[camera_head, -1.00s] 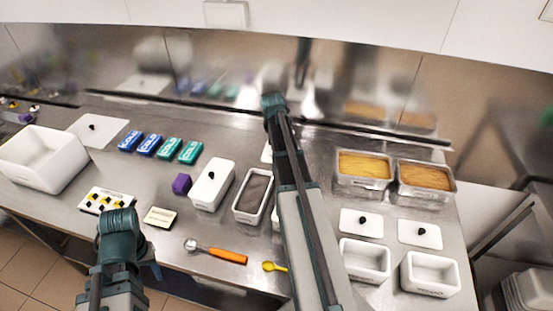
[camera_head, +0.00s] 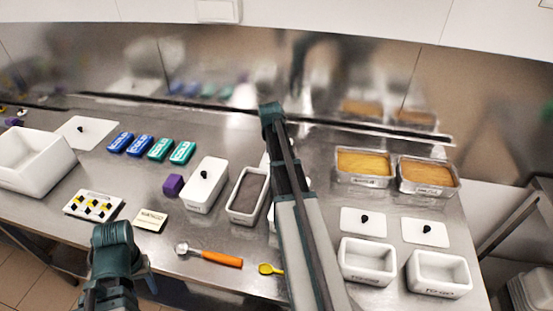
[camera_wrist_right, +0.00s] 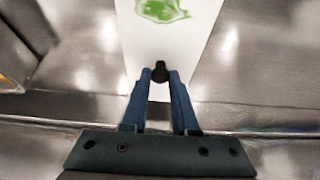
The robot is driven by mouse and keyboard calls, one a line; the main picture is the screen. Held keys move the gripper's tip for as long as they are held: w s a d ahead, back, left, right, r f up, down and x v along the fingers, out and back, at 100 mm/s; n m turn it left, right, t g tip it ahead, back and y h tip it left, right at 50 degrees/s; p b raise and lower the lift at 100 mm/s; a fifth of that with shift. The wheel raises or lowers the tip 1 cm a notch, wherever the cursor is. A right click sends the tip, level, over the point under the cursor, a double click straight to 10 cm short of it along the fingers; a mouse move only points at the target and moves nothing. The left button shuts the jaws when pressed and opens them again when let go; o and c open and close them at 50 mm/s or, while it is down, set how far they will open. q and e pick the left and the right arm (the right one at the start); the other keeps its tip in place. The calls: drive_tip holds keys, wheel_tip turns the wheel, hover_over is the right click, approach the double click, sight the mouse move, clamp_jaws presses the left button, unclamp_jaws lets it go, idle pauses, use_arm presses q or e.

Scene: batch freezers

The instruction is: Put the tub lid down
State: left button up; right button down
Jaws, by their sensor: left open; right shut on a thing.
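In the right wrist view a white tub lid (camera_wrist_right: 170,45) with a green smear hangs from its black knob (camera_wrist_right: 160,72). My right gripper (camera_wrist_right: 160,82) is shut on that knob. In the head view my right arm hides this gripper and most of the lid; a small white edge (camera_head: 264,160) shows beside the arm. How high the lid is above the steel, I cannot tell. My left gripper (camera_head: 148,275) is open at the counter's front edge, mostly hidden behind its own wrist, and away from the lid.
An open tub with brown content (camera_head: 247,196) and a lidded tub (camera_head: 205,184) stand left of my right arm. Cold packs (camera_head: 150,146), a purple cube (camera_head: 173,185), an orange-handled scoop (camera_head: 215,257) and a yellow spoon (camera_head: 270,269) lie around. Steel pans (camera_head: 365,181) stand right.

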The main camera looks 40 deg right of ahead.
wheel_tip(320, 180, down, 4)
drive_tip(key=b, duration=0.3)
drive_tip(key=shift+r+b, duration=0.2)
drive_tip(key=shift+b, duration=0.15)
drive_tip(key=shift+f, duration=0.15)
drive_tip(key=c, duration=0.7)
unclamp_jaws()
drive_tip(key=shift+r, duration=0.3)
drive_tip(key=p+v, duration=1.1)
drive_tip(key=v, duration=0.1)
drive_tip(key=shift+a+f, duration=0.1)
